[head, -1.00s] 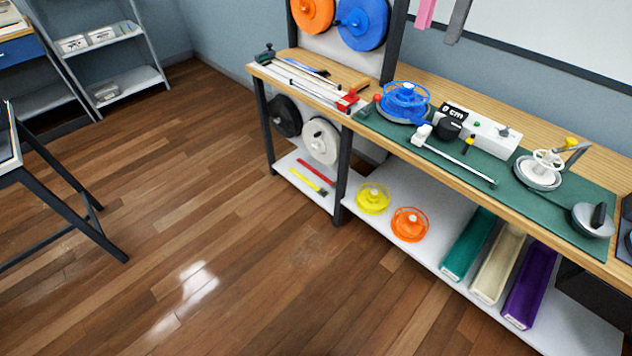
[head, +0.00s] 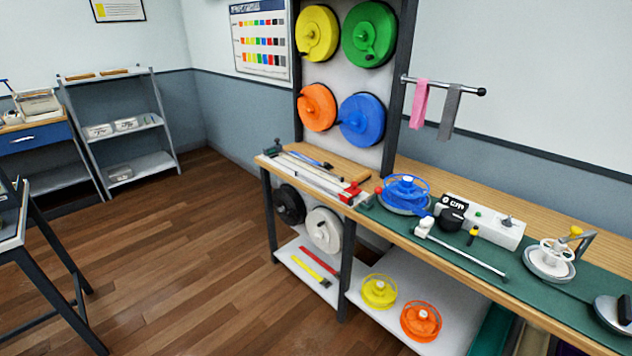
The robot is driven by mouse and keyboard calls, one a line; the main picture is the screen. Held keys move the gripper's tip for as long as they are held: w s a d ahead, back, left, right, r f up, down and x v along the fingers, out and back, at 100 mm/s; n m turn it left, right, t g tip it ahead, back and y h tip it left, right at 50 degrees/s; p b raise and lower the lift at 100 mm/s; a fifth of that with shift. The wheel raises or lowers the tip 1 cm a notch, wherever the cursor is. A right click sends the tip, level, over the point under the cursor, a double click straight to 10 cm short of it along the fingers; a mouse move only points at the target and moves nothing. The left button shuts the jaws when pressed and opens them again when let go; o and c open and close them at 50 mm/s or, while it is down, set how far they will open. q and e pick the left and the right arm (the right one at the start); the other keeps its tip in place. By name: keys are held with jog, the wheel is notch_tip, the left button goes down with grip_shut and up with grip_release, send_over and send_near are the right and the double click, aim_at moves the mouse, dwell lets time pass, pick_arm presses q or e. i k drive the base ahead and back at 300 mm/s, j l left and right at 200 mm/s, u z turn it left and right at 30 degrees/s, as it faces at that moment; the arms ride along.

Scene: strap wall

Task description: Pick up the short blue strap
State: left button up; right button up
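A large blue reel (head: 362,120) hangs on the wall panel, and a smaller blue spool (head: 404,192) stands on the bench's green mat. A small blue piece (head: 322,164) lies near the measuring and cutting rig at the bench's left end; it is too small to tell what it is. A pink strap (head: 420,104) and a grey strap (head: 450,112) hang from a wall rail. Neither of my grippers shows in the head view.
The wooden bench (head: 440,178) runs along the wall. Its lower shelf (head: 375,325) holds yellow and orange spools, and red and yellow strips lie further left. A dark-legged table (head: 40,262) stands at the left. The wooden floor (head: 190,280) between is clear.

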aim_at(326, 165)
jog(key=i+j, duration=0.4)
jog(key=i+j+z, duration=0.15)
jog(key=i+j, duration=0.75)
jog(key=i+j+z, duration=0.15)
jog(key=i+j, duration=0.65)
jog(key=j, duration=0.15)
jog(key=i+j+z, duration=0.15)
jog(key=i+j, duration=0.25)
jog(key=j, duration=0.1)
